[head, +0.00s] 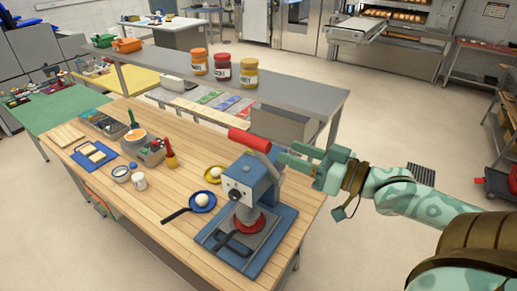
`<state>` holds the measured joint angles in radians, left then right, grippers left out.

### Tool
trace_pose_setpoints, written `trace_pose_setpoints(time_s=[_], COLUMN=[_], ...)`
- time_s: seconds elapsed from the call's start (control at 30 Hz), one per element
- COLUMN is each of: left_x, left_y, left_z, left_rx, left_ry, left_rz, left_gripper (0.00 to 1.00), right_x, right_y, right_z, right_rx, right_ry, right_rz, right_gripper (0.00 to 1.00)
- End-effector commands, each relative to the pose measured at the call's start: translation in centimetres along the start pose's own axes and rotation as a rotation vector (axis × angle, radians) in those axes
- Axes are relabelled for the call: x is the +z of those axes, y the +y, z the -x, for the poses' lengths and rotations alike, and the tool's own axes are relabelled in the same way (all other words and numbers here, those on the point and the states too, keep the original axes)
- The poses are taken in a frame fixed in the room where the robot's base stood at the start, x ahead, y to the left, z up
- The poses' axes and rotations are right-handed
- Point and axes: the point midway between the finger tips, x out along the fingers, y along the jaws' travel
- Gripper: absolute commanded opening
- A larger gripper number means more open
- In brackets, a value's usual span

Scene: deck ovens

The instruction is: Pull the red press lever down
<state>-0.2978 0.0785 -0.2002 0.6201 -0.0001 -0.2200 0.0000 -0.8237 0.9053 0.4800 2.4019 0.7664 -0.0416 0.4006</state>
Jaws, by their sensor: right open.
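The press (250,190) is a blue and grey machine on a blue base plate near the front right of the wooden table. Its lever has a red grip (249,139) at the top, raised above the press head, on a grey arm. My right gripper (293,158), pale green, comes in from the right. Its fingers are open and point left, just right of and slightly below the red grip. I cannot tell whether a finger touches the lever arm. My left gripper is out of view.
A grey shelf (290,94) with three jars stands behind the press. Open floor lies to the right.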

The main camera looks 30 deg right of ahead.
Motion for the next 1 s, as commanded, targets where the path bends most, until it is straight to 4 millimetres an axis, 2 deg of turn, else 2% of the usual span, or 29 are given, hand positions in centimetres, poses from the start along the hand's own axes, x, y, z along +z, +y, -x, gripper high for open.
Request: trace_pose_setpoints(time_s=[0.1, 0.6, 0.8, 1.0], left_x=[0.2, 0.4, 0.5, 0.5], left_y=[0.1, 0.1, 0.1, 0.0], left_z=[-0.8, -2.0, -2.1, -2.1], left_rx=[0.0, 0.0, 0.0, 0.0], left_ry=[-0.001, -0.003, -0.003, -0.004], left_rz=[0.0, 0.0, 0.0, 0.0], left_gripper=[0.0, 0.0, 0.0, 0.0], right_x=[-0.1, -0.1, -0.1, -0.1], right_y=[0.0, 0.1, 0.0, 0.0], right_z=[-1.8, -8.5, -9.6, -9.7], right_rx=[-0.002, 0.001, 0.0, 0.0], right_ry=[0.008, 0.003, 0.0, -0.001], right_rz=[0.003, 0.001, 0.001, 0.0], right_gripper=[0.49, 0.49, 0.49, 0.49])
